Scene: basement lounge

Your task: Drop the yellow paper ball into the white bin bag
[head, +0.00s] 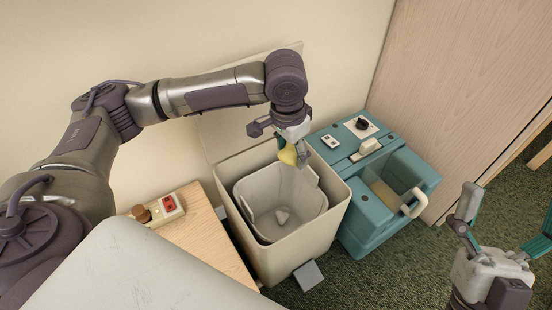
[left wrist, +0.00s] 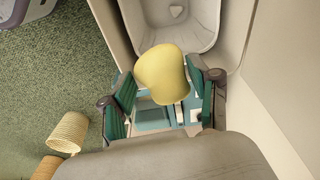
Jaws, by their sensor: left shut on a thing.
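The yellow paper ball (head: 288,155) is held in my left gripper (head: 291,150), above the rear part of the open bin. In the left wrist view the ball (left wrist: 162,73) sits between the two green-padded fingers of the left gripper (left wrist: 163,88). The white bin bag (head: 258,192) lines the bin (head: 283,259), its mouth open, with a small pale lump at the bottom. The bag (left wrist: 205,36) also shows in the left wrist view, beyond the ball. My right gripper (head: 505,228) is at the lower right, fingers spread and empty.
The bin's lid (head: 222,135) stands raised against the wall. A teal machine (head: 362,228) stands close to the bin's right. A wooden table (head: 208,245) with a small red-switched box (head: 169,205) is at its left.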

